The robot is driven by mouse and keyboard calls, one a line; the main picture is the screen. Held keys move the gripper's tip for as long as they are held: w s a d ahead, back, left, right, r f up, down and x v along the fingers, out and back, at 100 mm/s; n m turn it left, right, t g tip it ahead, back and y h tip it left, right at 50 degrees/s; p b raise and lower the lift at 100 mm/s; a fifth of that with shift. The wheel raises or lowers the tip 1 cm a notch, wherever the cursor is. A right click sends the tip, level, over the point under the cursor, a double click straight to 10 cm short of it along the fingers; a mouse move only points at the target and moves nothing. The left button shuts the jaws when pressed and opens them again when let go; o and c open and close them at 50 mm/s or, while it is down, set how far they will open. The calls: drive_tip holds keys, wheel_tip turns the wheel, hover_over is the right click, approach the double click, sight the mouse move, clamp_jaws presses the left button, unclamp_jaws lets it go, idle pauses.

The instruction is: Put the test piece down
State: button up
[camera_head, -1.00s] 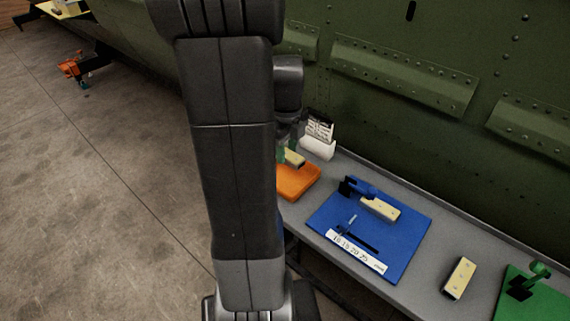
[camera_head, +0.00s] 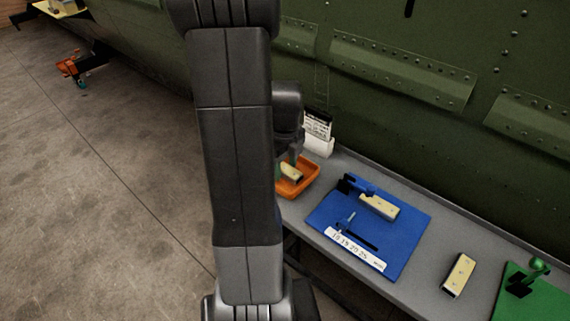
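The test piece, a small cream block (camera_head: 292,173), is at the orange tray (camera_head: 309,181) on the bench, within the tray's outline. I cannot tell whether it touches the tray floor. My gripper (camera_head: 293,166) is directly over the tray with a finger down against the block, and appears shut on it. My arm hides the other finger and the left part of the tray.
A white holder with a printed card (camera_head: 319,135) stands just behind the tray. A blue board (camera_head: 405,248) with a clamp and another cream block (camera_head: 379,206) lies to the right. Farther right are a loose cream block (camera_head: 459,274) and a green board (camera_head: 540,300). The green fuselage wall rises behind.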

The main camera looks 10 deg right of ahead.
sight(285, 168)
wheel_tip(285, 168, up, 12)
drive_tip(key=shift+r+p, duration=0.2)
drive_tip(key=shift+p, duration=0.2)
idle(0.3)
